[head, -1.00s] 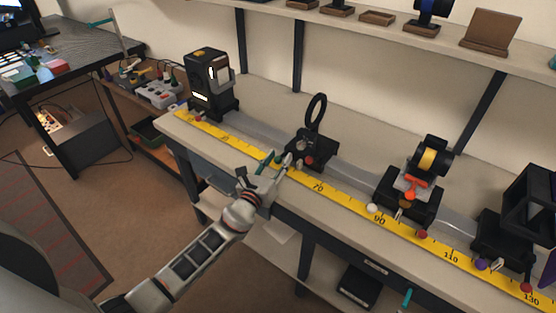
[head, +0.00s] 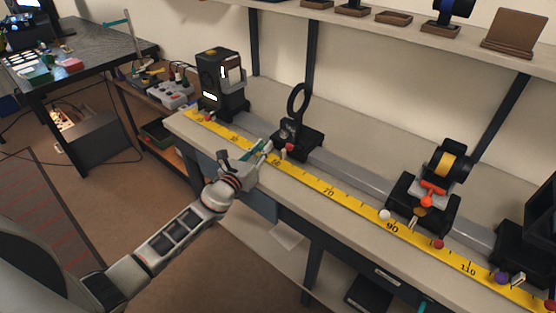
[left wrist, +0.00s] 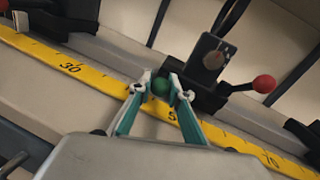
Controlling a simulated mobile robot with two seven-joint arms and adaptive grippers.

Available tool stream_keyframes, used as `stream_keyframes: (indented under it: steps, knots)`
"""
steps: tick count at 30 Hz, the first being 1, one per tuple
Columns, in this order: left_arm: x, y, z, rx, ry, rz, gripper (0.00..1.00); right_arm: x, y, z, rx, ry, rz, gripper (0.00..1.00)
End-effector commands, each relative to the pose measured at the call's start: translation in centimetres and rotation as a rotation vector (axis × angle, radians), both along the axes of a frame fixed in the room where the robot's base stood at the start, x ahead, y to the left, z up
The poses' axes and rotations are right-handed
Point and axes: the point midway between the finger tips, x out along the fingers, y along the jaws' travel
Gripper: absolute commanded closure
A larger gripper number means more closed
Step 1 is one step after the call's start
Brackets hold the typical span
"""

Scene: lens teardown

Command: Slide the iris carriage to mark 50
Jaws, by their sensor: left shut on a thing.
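The iris carriage (head: 307,142) is a black block on the rail carrying an upright black ring (head: 298,103). It also shows in the left wrist view (left wrist: 214,93), with a red-tipped lever (left wrist: 264,84) to its right. My left gripper (head: 267,149) is at the carriage's front left side. In the left wrist view its fingertips (left wrist: 161,88) are shut on a small green knob (left wrist: 160,86) at the carriage's front. The yellow scale (head: 352,205) runs below the rail; its 50 mark (left wrist: 172,114) shows just under the fingertips, partly hidden. My right gripper is out of view.
A black lamp housing (head: 221,83) stands at the rail's left end. A carriage with a yellow-banded part (head: 450,162) stands near 90, and a dark box-shaped unit (head: 530,232) farther right. The rail (head: 352,176) is clear between the iris and the yellow-banded unit.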

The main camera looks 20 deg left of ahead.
Motion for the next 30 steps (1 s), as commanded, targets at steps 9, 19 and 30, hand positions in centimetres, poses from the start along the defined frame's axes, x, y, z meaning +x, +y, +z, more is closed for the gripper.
stream_keyframes:
  steps: [9,19,30]
  knots:
    - [0.3,0.8,-0.1,-0.002,0.003,-0.002,1.0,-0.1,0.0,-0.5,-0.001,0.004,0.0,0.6]
    - [0.2,0.7,-0.1,-0.002,0.003,-0.003,0.65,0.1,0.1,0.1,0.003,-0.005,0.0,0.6]
    - [-1.4,1.0,-0.2,-0.002,0.004,-0.004,0.65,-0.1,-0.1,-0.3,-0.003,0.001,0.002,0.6]
